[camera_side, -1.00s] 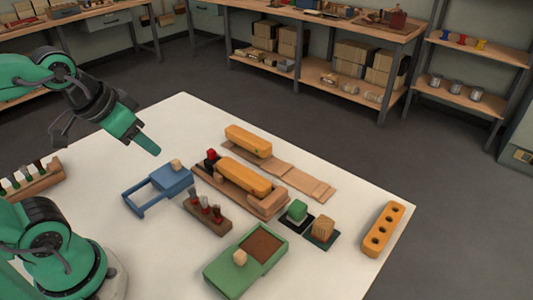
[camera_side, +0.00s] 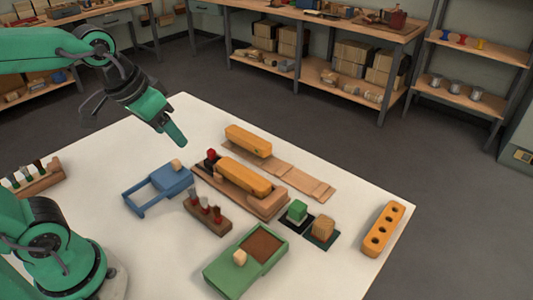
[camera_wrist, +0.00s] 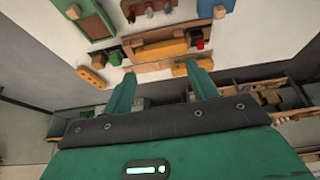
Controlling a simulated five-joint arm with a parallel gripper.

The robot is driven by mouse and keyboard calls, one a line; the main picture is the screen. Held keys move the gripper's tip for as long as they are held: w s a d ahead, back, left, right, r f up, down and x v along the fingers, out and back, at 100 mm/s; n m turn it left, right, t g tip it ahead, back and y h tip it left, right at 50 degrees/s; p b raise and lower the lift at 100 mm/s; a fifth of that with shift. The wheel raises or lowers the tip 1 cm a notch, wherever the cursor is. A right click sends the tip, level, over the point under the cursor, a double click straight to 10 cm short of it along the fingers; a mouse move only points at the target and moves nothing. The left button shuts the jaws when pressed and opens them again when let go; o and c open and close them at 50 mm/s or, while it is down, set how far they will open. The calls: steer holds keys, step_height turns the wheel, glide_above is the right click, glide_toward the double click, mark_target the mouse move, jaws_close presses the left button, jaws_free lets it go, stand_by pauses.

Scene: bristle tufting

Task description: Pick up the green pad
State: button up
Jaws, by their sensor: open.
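The green pad (camera_side: 297,210) is a small green block on a dark square mat, right of the centre of the white table in the side view. In the wrist view it shows small and green (camera_wrist: 115,58) near the upper middle-left. My gripper (camera_side: 178,140) is in the air above the far left part of the table, well to the left of the pad. In the wrist view its two green fingers (camera_wrist: 162,86) stand apart with nothing between them.
Beside the pad a tan block (camera_side: 322,227) sits on another dark mat. A green tray (camera_side: 222,272), a blue frame (camera_side: 170,180), a tool rack (camera_side: 207,217), a wooden fixture with an orange bar (camera_side: 243,178) and an orange holed block (camera_side: 383,229) are nearby.

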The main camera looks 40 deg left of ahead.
steer(key=w+d+f+g, duration=0.1)
steer(key=w+d, duration=0.3)
steer(key=w, duration=0.3)
steer(key=g, duration=0.4)
glide_above(298, 205)
steer(key=f, duration=1.4)
steer(key=shift+a+f, duration=0.15)
steer(key=shift+a, duration=0.1)
steer(key=shift+w+d+f, duration=0.1)
steer(key=shift+d+f, duration=0.15)
steer(key=shift+f, duration=1.4)
steer(key=shift+f, duration=2.6)
steer(key=shift+c, duration=0.2)
